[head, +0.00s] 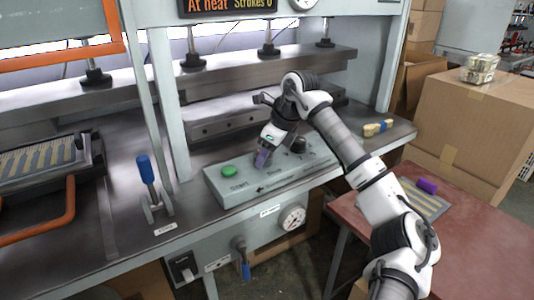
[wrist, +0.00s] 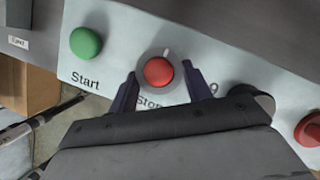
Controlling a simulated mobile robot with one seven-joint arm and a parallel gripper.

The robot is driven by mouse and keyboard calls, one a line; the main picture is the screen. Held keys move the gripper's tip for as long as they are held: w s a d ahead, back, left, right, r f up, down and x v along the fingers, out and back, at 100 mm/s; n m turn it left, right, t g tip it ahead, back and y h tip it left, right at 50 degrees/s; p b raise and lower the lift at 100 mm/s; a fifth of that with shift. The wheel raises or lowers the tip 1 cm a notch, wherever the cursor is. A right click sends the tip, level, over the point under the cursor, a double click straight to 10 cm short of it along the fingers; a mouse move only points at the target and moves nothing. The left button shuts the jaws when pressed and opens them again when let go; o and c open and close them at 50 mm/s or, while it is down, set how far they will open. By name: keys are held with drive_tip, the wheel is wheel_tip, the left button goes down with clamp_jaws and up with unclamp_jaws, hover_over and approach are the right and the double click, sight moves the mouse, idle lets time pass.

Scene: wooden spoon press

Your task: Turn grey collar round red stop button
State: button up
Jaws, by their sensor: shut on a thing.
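The red stop button (wrist: 158,72) shows in the wrist view on a pale control panel, above the partly covered word "Stop". The grey collar (wrist: 165,53) rings it, with a light mark at its top. My gripper (wrist: 159,84) has one dark finger on each side of the collar and is shut on it. In the head view my gripper (head: 262,160) reaches down onto the panel (head: 225,190) and hides the stop button and collar.
A green start button (wrist: 86,42) is left of the collar. A black knob (wrist: 252,100) and another red button (wrist: 308,129) lie to the right. A blue-handled lever (head: 146,170) stands left of the panel. Press tooling (head: 250,120) is behind it.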

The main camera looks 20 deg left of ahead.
drive_tip(key=m+b, duration=0.1)
drive_tip(key=m, duration=0.1)
drive_tip(key=m+t+b, duration=0.1)
drive_tip(key=m+t+h+b, duration=0.1)
drive_tip(key=m, duration=0.1)
drive_tip(key=shift+s+a+f+m, duration=0.1)
drive_tip(key=shift+s+m, duration=0.15)
drive_tip(key=shift+m, duration=0.05)
drive_tip(key=shift+s+a+m+t+b, duration=0.1)
drive_tip(key=shift+m+t+b, duration=0.55)
drive_tip(key=shift+m, duration=0.55)
drive_tip(key=o, duration=1)
drive_tip(key=shift+c, duration=0.2)
drive_tip(key=v, duration=1.4)
drive_tip(key=shift+w+a, duration=0.25)
drive_tip(key=shift+a, duration=0.1)
